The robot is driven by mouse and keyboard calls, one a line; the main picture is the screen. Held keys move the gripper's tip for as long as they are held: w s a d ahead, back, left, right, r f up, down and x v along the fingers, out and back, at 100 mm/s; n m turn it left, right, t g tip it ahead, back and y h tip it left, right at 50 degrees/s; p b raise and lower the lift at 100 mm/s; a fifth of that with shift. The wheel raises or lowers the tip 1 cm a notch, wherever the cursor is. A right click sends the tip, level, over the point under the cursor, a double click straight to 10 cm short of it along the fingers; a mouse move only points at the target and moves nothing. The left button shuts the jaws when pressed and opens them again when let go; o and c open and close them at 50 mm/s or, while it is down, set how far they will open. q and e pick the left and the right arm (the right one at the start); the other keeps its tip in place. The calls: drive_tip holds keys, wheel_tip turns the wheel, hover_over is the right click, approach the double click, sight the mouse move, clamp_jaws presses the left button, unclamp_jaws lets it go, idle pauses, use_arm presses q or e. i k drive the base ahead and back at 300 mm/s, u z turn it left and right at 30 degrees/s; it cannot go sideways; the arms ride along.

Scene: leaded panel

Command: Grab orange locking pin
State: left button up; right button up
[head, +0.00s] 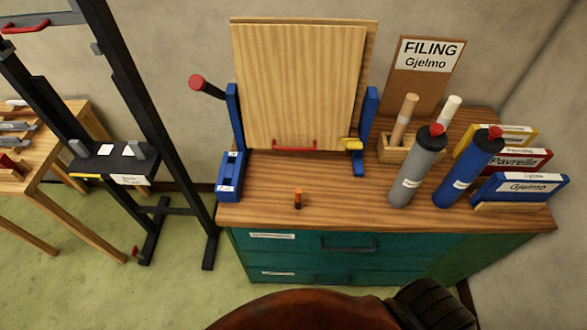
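A small upright orange pin (297,197) with a dark lower part stands on the wooden top of the cabinet (345,208), near its front edge and left of the middle. It looks like the orange locking pin, and nothing touches it. Neither of my grippers is in view.
A black easel (135,90) stands left. A brown rounded thing (300,311) is in front. Bare wood surrounds the pin.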

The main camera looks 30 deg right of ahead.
sight(298, 192)
drive_tip(key=u, duration=1.7)
drive_tip(key=i, duration=1.95)
drive_tip(key=z, duration=3.55)
